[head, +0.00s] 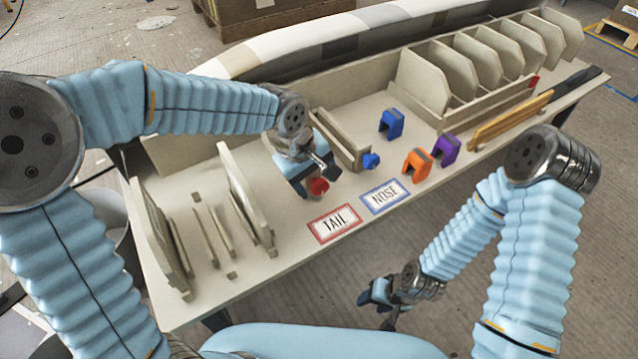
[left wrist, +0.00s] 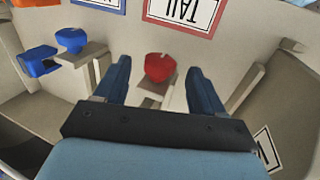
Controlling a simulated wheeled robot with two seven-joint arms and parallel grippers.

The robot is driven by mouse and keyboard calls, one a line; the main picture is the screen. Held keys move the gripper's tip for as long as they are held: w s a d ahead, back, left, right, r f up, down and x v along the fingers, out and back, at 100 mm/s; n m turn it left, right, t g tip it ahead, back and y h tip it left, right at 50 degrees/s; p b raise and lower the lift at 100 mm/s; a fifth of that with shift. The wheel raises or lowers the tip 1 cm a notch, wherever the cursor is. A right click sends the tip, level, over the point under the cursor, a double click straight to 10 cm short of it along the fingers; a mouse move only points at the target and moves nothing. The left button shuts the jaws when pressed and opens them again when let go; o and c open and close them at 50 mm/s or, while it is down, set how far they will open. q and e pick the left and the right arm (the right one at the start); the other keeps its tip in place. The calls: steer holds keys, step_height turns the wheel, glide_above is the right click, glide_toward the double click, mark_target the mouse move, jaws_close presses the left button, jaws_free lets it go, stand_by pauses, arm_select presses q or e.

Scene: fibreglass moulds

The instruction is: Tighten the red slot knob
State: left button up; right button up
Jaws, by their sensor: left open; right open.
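The red slot knob (head: 318,186) sits on the front end of a slot on the bench, behind the red-bordered TAIL label (head: 334,223). My left gripper (head: 309,178) is at the knob. In the left wrist view the red knob (left wrist: 159,67) shows between the two open blue fingers (left wrist: 157,85), with gaps on both sides. Whether a finger touches it cannot be told. My right gripper (head: 389,304) is open and empty, low in front of the bench and far from the knob.
A blue knob (head: 371,160) stands right of the red one, behind the NOSE label (head: 384,196). Blue (head: 391,124), orange (head: 417,164) and purple (head: 446,149) clamps stand to the right. Upright panels (head: 245,195) stand left of my left gripper.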

mark_target(324, 181)
arm_select(q)
steer(key=shift+x, duration=1.4)
steer(key=c, duration=1.1)
steer(key=shift+o, duration=0.2)
steer(key=shift+d+r+g+y+p, duration=0.2)
steer(key=shift+g+y+p, duration=0.35)
steer(key=shift+p, duration=0.45)
steer(key=g+y+p, duration=0.1)
steer(key=p, duration=0.1)
steer(key=shift+w+d+r+y+p, duration=0.1)
steer(key=shift+w+y+p, duration=0.05)
steer(key=shift+y+p, duration=0.2)
steer(key=shift+d+g+y+p, duration=0.1)
steer(key=shift+g+y+p, duration=0.25)
steer(key=shift+y+p, duration=0.25)
steer(key=shift+w+d+f+g+y, duration=0.15)
steer(key=shift+f+g+y, duration=0.1)
steer(key=shift+g+y, duration=0.45)
steer(key=shift+y, duration=0.3)
